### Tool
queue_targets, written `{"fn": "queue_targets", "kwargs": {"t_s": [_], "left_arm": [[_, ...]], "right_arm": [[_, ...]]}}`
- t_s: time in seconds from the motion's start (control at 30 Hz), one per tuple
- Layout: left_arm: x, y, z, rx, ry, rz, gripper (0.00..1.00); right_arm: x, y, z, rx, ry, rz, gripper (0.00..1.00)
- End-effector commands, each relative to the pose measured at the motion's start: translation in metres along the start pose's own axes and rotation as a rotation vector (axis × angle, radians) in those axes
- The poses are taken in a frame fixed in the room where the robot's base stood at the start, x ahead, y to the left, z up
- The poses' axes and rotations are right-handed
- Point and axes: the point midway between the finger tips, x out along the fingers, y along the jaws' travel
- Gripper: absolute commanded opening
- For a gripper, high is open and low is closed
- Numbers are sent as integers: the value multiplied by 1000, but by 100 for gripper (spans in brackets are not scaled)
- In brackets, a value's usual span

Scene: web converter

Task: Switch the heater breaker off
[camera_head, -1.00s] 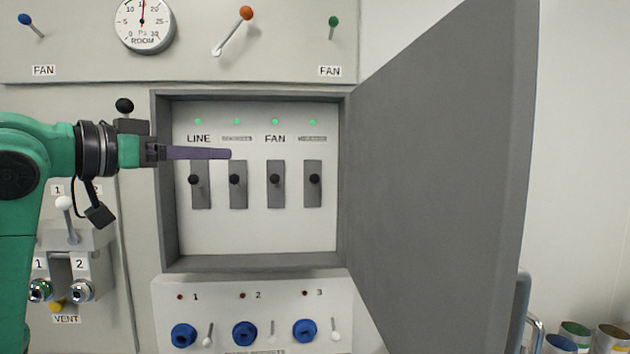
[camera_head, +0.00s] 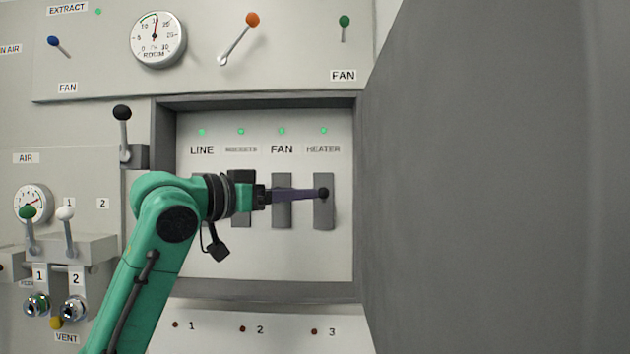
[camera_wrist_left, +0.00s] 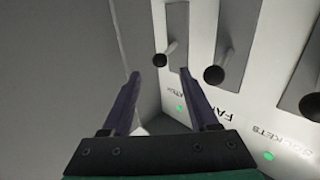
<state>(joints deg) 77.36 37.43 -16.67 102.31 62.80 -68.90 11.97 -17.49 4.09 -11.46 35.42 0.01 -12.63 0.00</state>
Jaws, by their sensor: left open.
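The heater breaker (camera_head: 323,215) is the rightmost of the switches in the open grey box, a grey plate with a black-knobbed lever. Its green lamp (camera_head: 324,130) is lit above the HEATER label. My left gripper (camera_head: 316,194) reaches across the box from the left, its purple fingertips at the heater knob. In the left wrist view the fingers (camera_wrist_left: 160,76) are apart, and the heater knob (camera_wrist_left: 160,60) shows between and just beyond the tips. Nothing is gripped. My right gripper is not in view.
The fan breaker (camera_head: 282,214) sits just left of the heater one, behind my fingers; its knob (camera_wrist_left: 213,74) is beside the right finger in the wrist view. My arm hides parts of the line and sockets breakers. The open grey door (camera_head: 480,180) closes off the right side.

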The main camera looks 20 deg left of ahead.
Motion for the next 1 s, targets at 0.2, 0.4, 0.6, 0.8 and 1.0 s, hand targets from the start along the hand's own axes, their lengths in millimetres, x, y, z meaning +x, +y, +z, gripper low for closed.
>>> {"fn": "queue_targets", "kwargs": {"t_s": [0.2,0.4,0.6,0.8,1.0], "left_arm": [[43,0,-4,-2,-1,2,60],[51,0,0,1,1,-1,60],[50,0,0,0,0,0,33],[50,0,0,0,0,0,0],[50,0,3,11,12,1,0]], "right_arm": [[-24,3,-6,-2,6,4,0],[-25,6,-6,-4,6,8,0],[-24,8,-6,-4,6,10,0],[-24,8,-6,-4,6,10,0],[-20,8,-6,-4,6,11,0]]}}
